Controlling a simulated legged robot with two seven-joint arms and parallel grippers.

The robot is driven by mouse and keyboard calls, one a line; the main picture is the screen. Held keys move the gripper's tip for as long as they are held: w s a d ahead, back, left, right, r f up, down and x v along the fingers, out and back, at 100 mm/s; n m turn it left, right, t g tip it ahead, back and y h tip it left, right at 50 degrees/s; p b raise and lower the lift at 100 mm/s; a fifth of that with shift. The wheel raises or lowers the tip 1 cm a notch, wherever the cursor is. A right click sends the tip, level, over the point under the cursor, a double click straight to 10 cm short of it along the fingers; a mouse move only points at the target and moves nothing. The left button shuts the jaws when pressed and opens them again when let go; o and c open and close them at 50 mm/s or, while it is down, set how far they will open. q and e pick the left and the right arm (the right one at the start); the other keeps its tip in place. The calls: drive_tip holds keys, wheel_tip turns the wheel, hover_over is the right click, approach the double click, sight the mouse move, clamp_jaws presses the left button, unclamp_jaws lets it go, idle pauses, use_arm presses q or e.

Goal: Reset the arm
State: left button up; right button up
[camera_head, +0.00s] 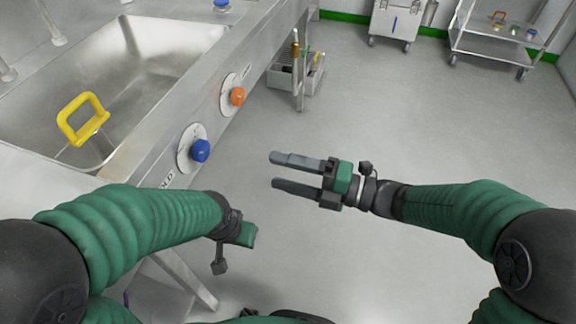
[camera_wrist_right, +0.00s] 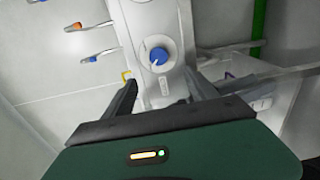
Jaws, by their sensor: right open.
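My right gripper (camera_head: 283,172) is open and empty over the grey floor, right of the sink front. Its two dark fingers point left toward the blue knob (camera_head: 200,151) and are apart from it. In the right wrist view, the open fingers (camera_wrist_right: 168,95) frame the blue knob (camera_wrist_right: 159,56) on its white dial. My left arm (camera_head: 150,222) reaches in from the left below the sink edge. Only the back of the left gripper (camera_head: 242,235) shows, and its fingers are hidden.
A steel sink (camera_head: 150,55) stands at the left, with a yellow handle (camera_head: 82,118) in its basin. An orange knob (camera_head: 237,96) is on its front panel. A grey crate (camera_head: 296,80) with tools sits under the counter. A cart (camera_head: 500,45) stands far right. The middle floor is clear.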

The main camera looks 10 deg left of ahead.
drive_tip(key=shift+d, duration=0.35)
